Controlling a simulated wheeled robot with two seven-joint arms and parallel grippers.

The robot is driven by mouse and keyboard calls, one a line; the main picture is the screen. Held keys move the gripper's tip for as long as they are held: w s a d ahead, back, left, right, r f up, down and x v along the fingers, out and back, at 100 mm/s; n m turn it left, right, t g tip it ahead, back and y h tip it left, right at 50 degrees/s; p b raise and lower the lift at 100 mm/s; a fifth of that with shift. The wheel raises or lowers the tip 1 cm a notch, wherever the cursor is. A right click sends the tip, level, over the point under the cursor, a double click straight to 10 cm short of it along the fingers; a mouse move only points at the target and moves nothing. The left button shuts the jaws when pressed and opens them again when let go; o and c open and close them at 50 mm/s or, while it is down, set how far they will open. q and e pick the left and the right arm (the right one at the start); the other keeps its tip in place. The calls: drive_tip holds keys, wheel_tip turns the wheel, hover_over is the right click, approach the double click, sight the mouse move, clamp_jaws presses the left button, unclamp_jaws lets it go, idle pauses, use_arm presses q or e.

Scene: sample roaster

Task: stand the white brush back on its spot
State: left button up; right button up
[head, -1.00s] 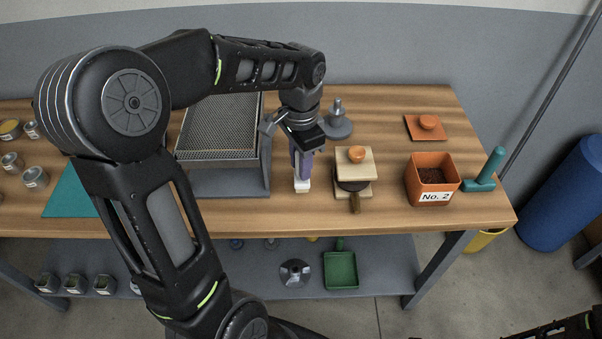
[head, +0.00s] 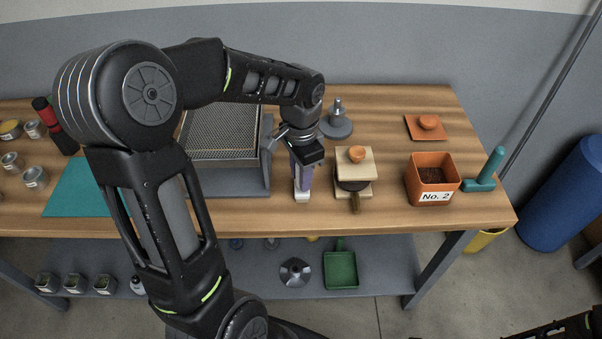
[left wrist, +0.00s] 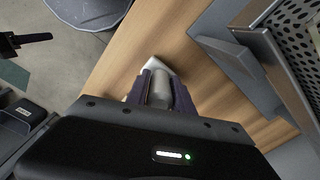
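The white brush (head: 302,196) is between the purple fingers of my left gripper (head: 303,176), near the front of the wooden bench. It looks about upright, with its white end down close to the bench top; I cannot tell whether it touches. The fingers hide part of the brush. No marked spot for it can be made out.
A mesh-topped grey tray (head: 222,135) stands just left of the gripper. A wooden press-like piece with an orange knob (head: 356,154) stands close on the right. Farther right is an orange bin marked No. 2 (head: 432,180). The bench's front edge (head: 330,224) is near.

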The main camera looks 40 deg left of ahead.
use_arm(q)
drive_tip(key=o, duration=0.4)
drive_tip(key=shift+r, duration=0.1)
wheel_tip(320, 180, up, 12)
drive_tip(key=shift+r, duration=0.1)
idle(0.4)
idle(0.5)
